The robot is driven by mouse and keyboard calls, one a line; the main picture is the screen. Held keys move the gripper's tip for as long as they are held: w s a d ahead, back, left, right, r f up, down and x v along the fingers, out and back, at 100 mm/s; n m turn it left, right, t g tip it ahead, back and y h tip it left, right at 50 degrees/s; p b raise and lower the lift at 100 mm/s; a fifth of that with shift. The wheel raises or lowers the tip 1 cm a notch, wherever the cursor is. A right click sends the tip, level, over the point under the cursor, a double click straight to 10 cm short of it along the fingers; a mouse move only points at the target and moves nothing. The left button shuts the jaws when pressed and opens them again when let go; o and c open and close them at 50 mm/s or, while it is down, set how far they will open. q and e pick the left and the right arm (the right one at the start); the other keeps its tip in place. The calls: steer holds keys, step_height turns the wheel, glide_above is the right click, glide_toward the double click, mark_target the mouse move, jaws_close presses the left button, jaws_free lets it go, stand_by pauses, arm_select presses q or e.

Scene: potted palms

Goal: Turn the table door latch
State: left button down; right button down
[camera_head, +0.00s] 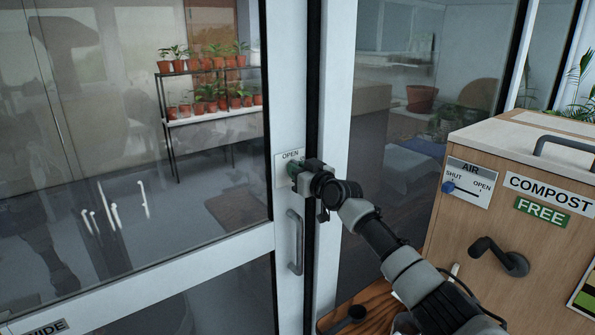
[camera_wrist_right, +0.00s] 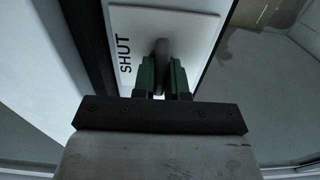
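The latch (camera_wrist_right: 162,55) is a grey turn piece on a white plate (camera_wrist_right: 122,20) marked SHUT in the right wrist view. My right gripper (camera_head: 296,168) is at the plate and hides the latch there. In the right wrist view its green fingers (camera_wrist_right: 162,76) stand on both sides of the latch, closed against it. My left gripper is not in view.
A grey pull handle (camera_head: 294,242) is on the door frame below the latch. A wooden compost box (camera_head: 480,235) with a black crank (camera_head: 500,257) and an air slider (camera_head: 449,187) stands at the right. Potted plants on a rack (camera_head: 213,118) are behind the glass.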

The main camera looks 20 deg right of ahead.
steer(key=shift+m, duration=0.4)
steer(key=m+b, duration=0.1)
steer(key=m, duration=0.6)
steer(key=shift+d, duration=0.15)
steer(key=m+p, duration=0.1)
steer(key=m, duration=0.4)
steer(key=shift+w+f, duration=0.1)
steer(key=m+p, duration=0.2)
steer(key=m, duration=0.3)
steer(key=shift+d+f, duration=0.1)
steer(key=shift+f, duration=0.05)
stand_by(0.3)
steer(key=c, duration=1.2)
jaws_free()
steer(key=shift+o, duration=0.2)
steer(key=shift+d, duration=0.1)
